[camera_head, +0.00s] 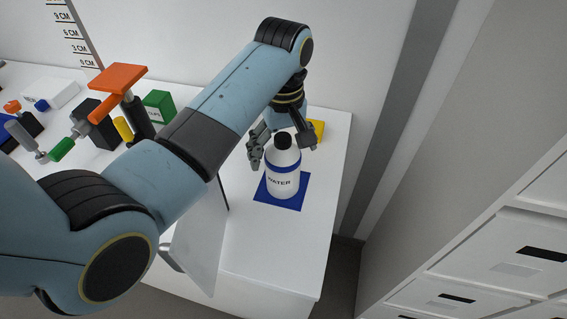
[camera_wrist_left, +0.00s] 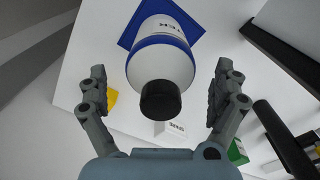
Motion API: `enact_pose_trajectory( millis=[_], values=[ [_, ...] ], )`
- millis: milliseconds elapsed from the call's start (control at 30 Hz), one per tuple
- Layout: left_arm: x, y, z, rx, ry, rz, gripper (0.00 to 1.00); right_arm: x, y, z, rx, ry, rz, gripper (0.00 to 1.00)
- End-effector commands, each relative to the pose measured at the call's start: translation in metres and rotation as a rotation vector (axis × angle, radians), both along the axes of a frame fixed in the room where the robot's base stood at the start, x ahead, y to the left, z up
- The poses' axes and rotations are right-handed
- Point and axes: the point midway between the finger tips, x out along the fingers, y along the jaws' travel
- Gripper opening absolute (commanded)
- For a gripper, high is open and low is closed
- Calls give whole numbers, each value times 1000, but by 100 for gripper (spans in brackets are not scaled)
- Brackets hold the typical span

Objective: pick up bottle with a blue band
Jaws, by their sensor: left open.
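The bottle with a blue band (camera_head: 283,177) is white with a black cap and the word WATER on it. It stands upright on a blue square mat (camera_head: 290,203) near the right end of the white table. My left gripper (camera_head: 283,146) is open, with its fingers on either side of the bottle's upper part. In the left wrist view, the bottle (camera_wrist_left: 162,68) lies centred between the two spread fingers of the gripper (camera_wrist_left: 160,95), with a visible gap on each side. My right gripper is not in view.
A yellow block (camera_head: 317,130) is behind the gripper. A grey-white panel (camera_head: 203,240) stands left of the mat. Further left are an orange-topped stand (camera_head: 118,79), a green box (camera_head: 159,106) and a black box (camera_head: 98,122). White drawers (camera_head: 490,262) are at the right.

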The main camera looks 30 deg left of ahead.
Motion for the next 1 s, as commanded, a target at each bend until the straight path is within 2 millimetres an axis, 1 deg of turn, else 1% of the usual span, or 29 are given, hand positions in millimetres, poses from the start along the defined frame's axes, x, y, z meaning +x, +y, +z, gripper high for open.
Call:
enact_pose_trajectory(
  millis=[33,133,367,467,800,900,1000],
  values=[
    [0,1,-6,1,2,0,98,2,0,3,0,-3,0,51],
    [0,0,-15,1,1,0,98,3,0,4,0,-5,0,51],
    [0,0,-19,0,-1,0,98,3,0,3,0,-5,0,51],
    [0,0,-18,0,-1,0,87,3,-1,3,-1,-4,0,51],
    [0,0,-18,0,-1,0,43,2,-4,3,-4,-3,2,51],
    [0,0,-18,0,-1,0,31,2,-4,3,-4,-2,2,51],
    [0,0,-18,0,-1,0,31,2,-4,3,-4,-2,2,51]
  ],
)
